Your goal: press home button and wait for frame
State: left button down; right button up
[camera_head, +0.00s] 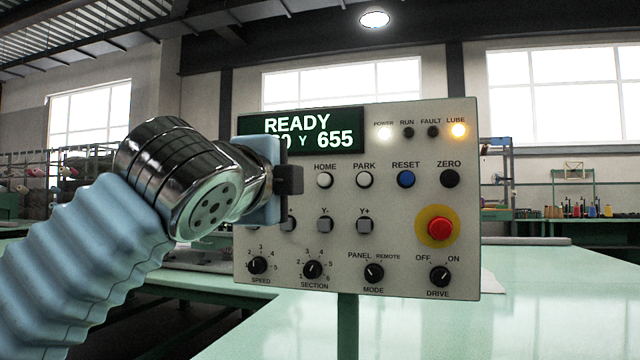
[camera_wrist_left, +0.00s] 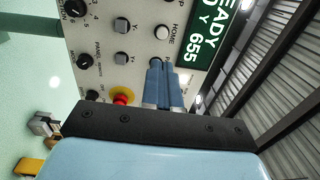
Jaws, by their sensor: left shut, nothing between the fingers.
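The grey control panel (camera_head: 400,265) stands upright ahead of me. Its white HOME button (camera_head: 325,180) is uncovered, just right of my left gripper (camera_head: 292,180), and also shows in the left wrist view (camera_wrist_left: 161,32). The green display (camera_head: 350,115) reads READY, with Y 655 below; my gripper hides part of that line. The POWER lamp (camera_head: 385,133) and amber LUBE lamp (camera_head: 459,130) are lit; RUN and FAULT look dark. In the wrist view, my left gripper (camera_wrist_left: 156,64) is shut and empty, its tips near the PARK label. I cannot tell whether they touch the panel. My right gripper is out of view.
The white PARK button (camera_head: 365,180), blue RESET button (camera_head: 406,178) and black ZERO button (camera_head: 450,178) are in HOME's row. A red emergency stop (camera_head: 440,228) sits lower right, above rotary knobs. A pale green table (camera_head: 540,310) spreads below the panel.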

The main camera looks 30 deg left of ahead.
aim_at(322, 182)
pick_arm(q)
jog(key=p+x, duration=0.3)
jog(key=x, duration=1.1)
jog(key=shift+f, duration=0.1)
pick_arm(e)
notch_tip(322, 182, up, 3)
pick_arm(q)
jog(key=shift+s, duration=0.1)
